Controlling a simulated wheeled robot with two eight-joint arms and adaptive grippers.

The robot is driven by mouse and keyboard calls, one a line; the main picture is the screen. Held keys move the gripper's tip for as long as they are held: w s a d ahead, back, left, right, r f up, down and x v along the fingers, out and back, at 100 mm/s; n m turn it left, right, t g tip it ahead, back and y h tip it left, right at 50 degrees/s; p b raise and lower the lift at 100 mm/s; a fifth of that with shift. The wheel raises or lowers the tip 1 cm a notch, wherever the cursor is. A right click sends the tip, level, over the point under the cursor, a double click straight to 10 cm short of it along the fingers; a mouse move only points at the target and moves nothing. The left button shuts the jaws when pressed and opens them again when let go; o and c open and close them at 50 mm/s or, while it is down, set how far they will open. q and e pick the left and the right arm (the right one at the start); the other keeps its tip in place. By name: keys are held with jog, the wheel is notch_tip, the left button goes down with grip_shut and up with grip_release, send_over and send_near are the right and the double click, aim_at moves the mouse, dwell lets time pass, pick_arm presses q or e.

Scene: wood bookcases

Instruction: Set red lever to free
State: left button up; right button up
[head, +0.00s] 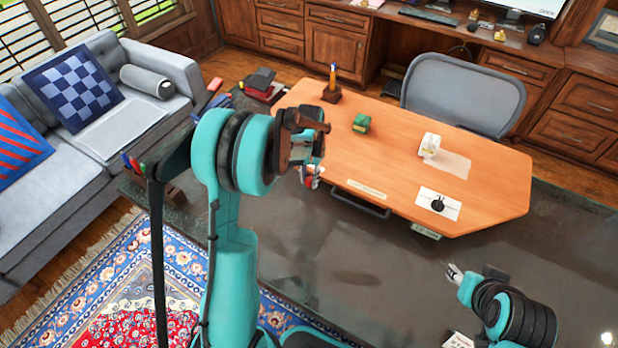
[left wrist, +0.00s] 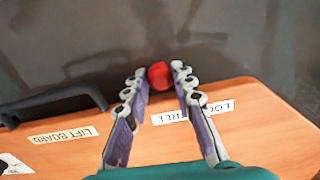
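The red lever's round knob (left wrist: 160,75) shows in the left wrist view between my left fingertips, just beyond the edge of the wooden board. My left gripper (left wrist: 159,78) has a finger against each side of the knob, with no clear gap.
The orange wooden board (head: 400,135) rests on a dark desk (head: 330,250). A black handle (head: 360,204) sits at its near edge. A grey chair (head: 465,90) stands behind.

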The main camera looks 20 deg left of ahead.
pick_arm(q)
jog(key=o, duration=0.4)
jog(key=shift+d, duration=0.1)
jog(key=shift+c, duration=0.2)
jog(key=shift+r, duration=0.1)
notch_tip(320, 180, up, 12)
dwell(0.3)
jog(key=s+d+r+t, duration=0.3)
jog(key=s+d+r, duration=0.3)
jog(key=s, duration=0.4)
jog(key=s+d+f+t, duration=0.1)
jog(key=s+d+t, duration=0.1)
jog(key=s, duration=0.3)
jog(key=s+d+f+n+t, duration=0.1)
jog(key=s+d+t, duration=0.1)
jog(key=s, duration=0.3)
jog(key=shift+s+f, duration=0.35)
